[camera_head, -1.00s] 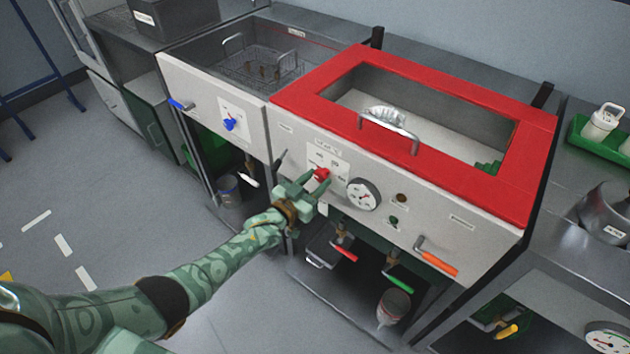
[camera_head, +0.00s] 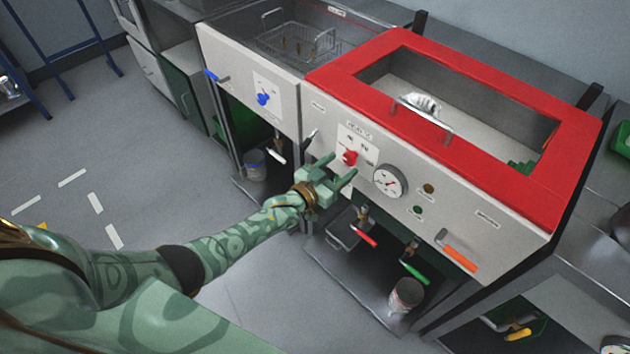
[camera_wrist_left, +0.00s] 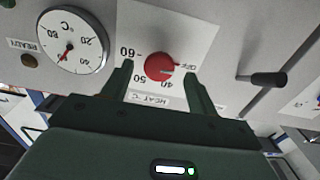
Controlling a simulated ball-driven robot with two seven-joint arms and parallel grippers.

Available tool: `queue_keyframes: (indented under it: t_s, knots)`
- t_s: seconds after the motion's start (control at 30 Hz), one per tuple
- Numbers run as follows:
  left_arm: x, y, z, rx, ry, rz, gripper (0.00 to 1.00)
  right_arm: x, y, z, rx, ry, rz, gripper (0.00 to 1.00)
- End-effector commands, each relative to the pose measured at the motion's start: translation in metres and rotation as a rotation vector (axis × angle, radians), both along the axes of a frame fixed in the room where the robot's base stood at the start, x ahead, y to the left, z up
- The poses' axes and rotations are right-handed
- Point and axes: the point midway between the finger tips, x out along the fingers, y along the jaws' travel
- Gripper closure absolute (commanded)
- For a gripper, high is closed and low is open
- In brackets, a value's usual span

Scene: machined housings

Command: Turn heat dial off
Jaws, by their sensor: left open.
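The red heat dial (camera_head: 350,157) sits on the white front panel of the red-topped fryer. It also shows in the left wrist view (camera_wrist_left: 159,66), on a white label with upside-down marks 60, 50, 40 and OFF. Its white mark seems to face the side with 40 and OFF; the exact setting is too small to tell. My left gripper (camera_head: 341,166) is open in front of the dial. In the wrist view its two fingers stand on either side of the dial, with visible gaps, not closed on it. My right gripper is not in view.
A round temperature gauge (camera_head: 389,181) is beside the dial, and a black lever (camera_wrist_left: 265,79) is on its other side. A blue dial (camera_head: 263,99) is on the neighbouring fryer. Red, green and orange handles (camera_head: 458,256) are lower right.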

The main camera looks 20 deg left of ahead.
Motion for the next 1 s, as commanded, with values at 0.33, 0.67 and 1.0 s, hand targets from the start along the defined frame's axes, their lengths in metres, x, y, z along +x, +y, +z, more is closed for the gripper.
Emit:
queue_keyframes:
  t_s: [0.33, 0.67, 1.0]
  knots:
    - [-0.088, 0.032, 0.004, 0.001, 0.003, 0.000, 0.41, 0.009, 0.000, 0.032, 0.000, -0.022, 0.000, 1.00]
    - [-0.134, 0.049, 0.001, 0.000, 0.002, 0.000, 0.41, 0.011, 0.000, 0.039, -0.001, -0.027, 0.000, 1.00]
    - [-0.137, 0.050, 0.000, 0.000, 0.002, 0.000, 0.41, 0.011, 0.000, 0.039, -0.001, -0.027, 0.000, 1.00]
